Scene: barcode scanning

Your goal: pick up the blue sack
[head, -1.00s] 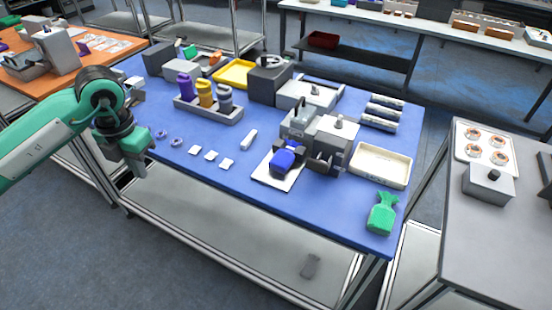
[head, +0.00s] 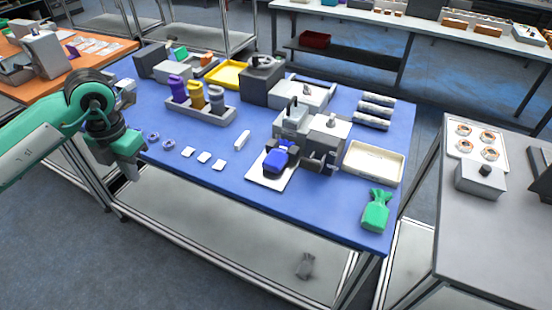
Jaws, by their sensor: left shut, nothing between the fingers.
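The blue sack (head: 277,160) lies on a white plate (head: 262,180) near the front middle of the blue table, close against a grey machine. My left gripper (head: 132,174) is at the table's front left edge, pointing down. It is shut and empty, well to the left of the sack. My right gripper is not in view.
A grey machine (head: 325,135) stands right behind the sack. A green sack (head: 375,211) and a cream tray (head: 373,163) are to its right. Small white squares (head: 204,157) and purple rings (head: 168,146) lie between my gripper and the sack. A bottle rack (head: 215,112) stands behind.

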